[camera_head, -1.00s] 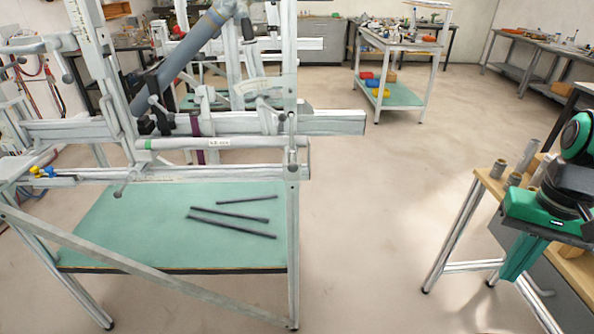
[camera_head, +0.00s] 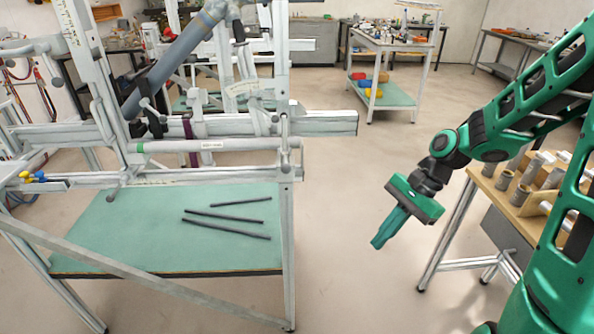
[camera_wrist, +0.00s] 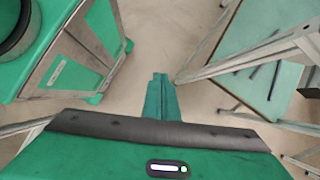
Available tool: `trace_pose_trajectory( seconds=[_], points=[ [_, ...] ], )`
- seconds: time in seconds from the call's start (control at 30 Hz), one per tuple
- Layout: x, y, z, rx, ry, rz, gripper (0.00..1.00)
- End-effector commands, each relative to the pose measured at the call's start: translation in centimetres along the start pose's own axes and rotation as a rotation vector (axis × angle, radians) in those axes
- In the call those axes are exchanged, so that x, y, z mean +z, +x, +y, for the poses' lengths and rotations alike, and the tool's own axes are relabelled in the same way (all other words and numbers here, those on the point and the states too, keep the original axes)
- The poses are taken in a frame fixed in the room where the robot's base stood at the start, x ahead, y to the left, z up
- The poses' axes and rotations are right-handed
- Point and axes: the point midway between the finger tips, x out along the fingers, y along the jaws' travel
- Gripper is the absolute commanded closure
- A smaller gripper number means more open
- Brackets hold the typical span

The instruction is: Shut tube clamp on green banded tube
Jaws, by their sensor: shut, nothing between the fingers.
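In the head view the frame jig stands at the left. A pale tube with a green band (camera_head: 140,147) and a small label lies across the jig. A dark clamp-like part (camera_head: 153,122) and a purple strap or bracket (camera_head: 189,140) sit by the rails close to it. I cannot tell which part is the tube clamp or how it stands. My gripper (camera_head: 377,243) is shut and empty, pointing down over open floor to the right of the jig, well apart from it. In the wrist view its fingers (camera_wrist: 160,78) are together.
A green shelf (camera_head: 130,225) under the jig holds several dark rods (camera_head: 228,228). A wooden bench (camera_head: 500,195) with grey cylinders stands at the right, close to my arm. A cart (camera_head: 395,60) stands further back. The floor (camera_head: 340,200) between jig and bench is clear.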

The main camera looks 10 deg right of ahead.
Motion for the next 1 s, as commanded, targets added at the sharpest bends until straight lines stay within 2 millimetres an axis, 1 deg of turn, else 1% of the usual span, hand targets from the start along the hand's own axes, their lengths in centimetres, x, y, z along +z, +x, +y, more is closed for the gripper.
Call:
trace_pose_trajectory(
  seconds=[0.03, 0.1, 0.23, 0.37, 0.4, 0.5, 0.6, 0.7, 0.8, 1.0],
  points=[
    [0.6, 0.8, -1.3, -0.023, 0.047, -0.070, 1.00],
    [1.9, 1.6, -3.2, -0.056, 0.115, -0.167, 1.00],
    [4.5, 1.7, -6.7, -0.109, 0.245, -0.365, 1.00],
    [7.0, 0.2, -9.8, -0.148, 0.366, -0.573, 1.00],
    [7.6, -0.6, -10.5, -0.157, 0.397, -0.632, 1.00],
    [8.8, -2.5, -12.1, -0.169, 0.462, -0.760, 1.00],
    [9.5, -4.1, -13.0, -0.172, 0.505, -0.852, 1.00],
    [9.9, -5.1, -13.5, -0.172, 0.527, -0.904, 1.00],
    [10.1, -5.5, -13.6, -0.172, 0.537, -0.923, 1.00],
    [10.1, -5.5, -13.6, -0.171, 0.537, -0.922, 1.00]
  ],
)
